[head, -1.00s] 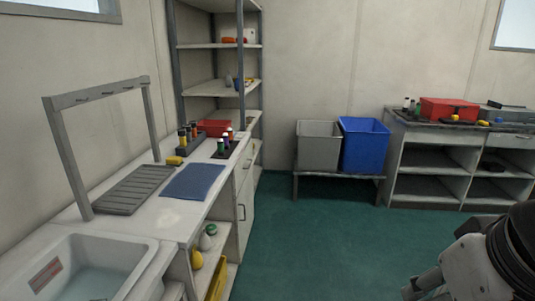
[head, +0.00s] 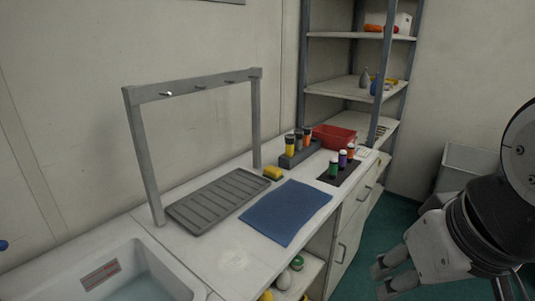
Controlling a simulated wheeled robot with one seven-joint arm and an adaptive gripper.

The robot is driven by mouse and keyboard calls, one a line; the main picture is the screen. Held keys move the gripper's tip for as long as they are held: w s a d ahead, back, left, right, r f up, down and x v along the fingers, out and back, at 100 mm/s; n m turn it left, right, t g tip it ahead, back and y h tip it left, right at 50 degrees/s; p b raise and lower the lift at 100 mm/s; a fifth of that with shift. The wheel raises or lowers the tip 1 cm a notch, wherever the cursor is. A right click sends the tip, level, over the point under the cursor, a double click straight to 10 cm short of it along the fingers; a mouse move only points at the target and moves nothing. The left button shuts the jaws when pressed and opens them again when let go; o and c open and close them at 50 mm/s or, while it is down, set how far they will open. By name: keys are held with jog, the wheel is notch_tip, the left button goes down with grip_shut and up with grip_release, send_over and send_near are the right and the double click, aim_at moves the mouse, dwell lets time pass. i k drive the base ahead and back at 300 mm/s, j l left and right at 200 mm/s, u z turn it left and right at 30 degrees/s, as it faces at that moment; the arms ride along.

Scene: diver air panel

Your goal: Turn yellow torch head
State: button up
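A dark rack (head: 298,157) on the counter holds several upright torches with dark heads. The leftmost is the yellow torch (head: 290,149); orange-toned ones stand to its right. A green torch (head: 333,168), a purple torch (head: 342,160) and a red torch stand on a dark mat in front of the rack. My gripper (head: 384,280) is at the lower right, in front of the counter's drawers and well away from the torches. It looks empty. Its finger gap is too unclear to tell open from shut.
A blue cloth (head: 286,212), a grey drain tray (head: 219,199) and a yellow block-like item (head: 273,173) lie on the counter. A hook frame (head: 193,87) rises behind the tray. The sink (head: 105,268) is at lower left. A red bin (head: 334,137) and shelving stand behind. Green floor is clear at right.

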aim_at(290, 139)
jog(key=i+l+u, duration=0.15)
jog(key=i+l, duration=0.2)
jog(key=i+l+u, duration=0.1)
jog(key=i+l, duration=0.2)
jog(key=l, duration=0.15)
jog(key=i+l+u, duration=0.15)
jog(key=l, duration=0.3)
jog(key=i+l+u, duration=0.15)
jog(key=i+l, duration=0.25)
jog(key=i+l+u, duration=0.1)
jog(key=l, duration=0.5)
jog(key=i+l+u, duration=0.15)
jog(key=i+l, duration=0.2)
jog(key=l, duration=0.2)
jog(key=i+l+u, duration=0.15)
jog(key=l, duration=0.4)
jog(key=i+l+u, duration=0.1)
jog(key=l, duration=0.5)
jog(key=i, duration=0.1)
